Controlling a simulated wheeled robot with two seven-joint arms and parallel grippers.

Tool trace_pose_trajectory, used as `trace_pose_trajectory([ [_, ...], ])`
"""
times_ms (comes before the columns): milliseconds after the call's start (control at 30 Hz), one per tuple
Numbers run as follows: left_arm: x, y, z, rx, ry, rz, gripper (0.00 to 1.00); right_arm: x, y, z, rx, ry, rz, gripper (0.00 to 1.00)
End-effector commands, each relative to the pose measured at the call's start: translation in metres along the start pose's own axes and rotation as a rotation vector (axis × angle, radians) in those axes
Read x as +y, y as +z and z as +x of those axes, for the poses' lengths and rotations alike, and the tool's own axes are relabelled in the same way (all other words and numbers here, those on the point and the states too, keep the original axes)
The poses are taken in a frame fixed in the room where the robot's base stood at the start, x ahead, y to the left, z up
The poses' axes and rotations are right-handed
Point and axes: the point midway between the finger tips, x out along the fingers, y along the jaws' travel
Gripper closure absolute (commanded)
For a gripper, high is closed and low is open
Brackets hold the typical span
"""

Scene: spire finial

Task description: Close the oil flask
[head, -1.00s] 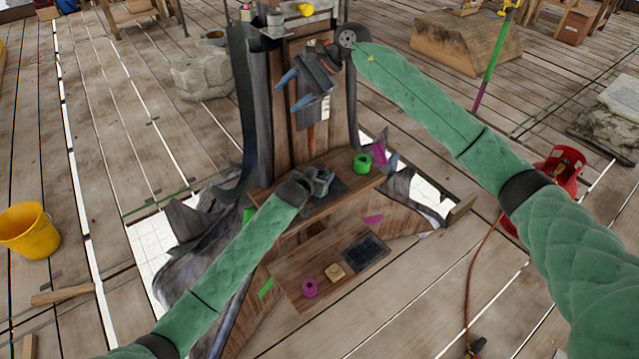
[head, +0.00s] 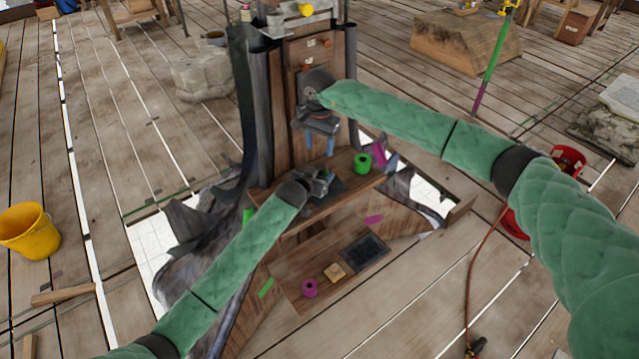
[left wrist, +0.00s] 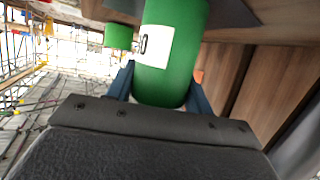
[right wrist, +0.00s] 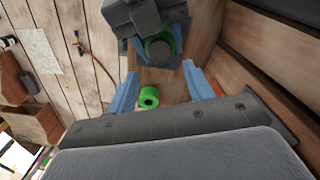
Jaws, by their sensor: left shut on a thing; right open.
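My left gripper (head: 325,182) is shut on the green flask, which is mostly hidden in the head view. In the left wrist view the flask (left wrist: 178,65) has a white label and sits between the blue fingers. From above, in the right wrist view, its green rim (right wrist: 157,40) surrounds a grey round middle; I cannot tell whether that is an opening. A short green cylinder (head: 362,163) with a dark hole in its top, perhaps the cap, stands apart on the shelf. My right gripper (head: 320,148) is open and empty, pointing down above the shelf.
The wooden shelf (head: 350,187) juts from a tall panel (head: 334,58) with dark sheets at its sides. A lower board (head: 292,270) holds a magenta cylinder (head: 309,288), a tan block (head: 335,272) and a dark tray (head: 365,252). A magenta piece (head: 379,153) is beside the green cylinder.

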Motion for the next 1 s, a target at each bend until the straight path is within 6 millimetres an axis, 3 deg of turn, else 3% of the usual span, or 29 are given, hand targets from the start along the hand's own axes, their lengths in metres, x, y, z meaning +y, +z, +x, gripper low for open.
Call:
trace_pose_trajectory([
  [267, 0.000, 0.000, 0.000, 0.001, 0.000, 0.000, 1.00, 0.000, 0.000, 0.007, -0.002, 0.000, 0.001, 0.48],
  [800, 0.000, -0.001, 0.000, 0.001, 0.000, 0.000, 1.00, 0.000, 0.001, 0.073, -0.002, -0.002, 0.001, 0.48],
  [1000, 0.000, -0.001, 0.000, 0.001, 0.000, 0.000, 1.00, 0.000, 0.000, 0.079, -0.001, -0.003, 0.001, 0.48],
])
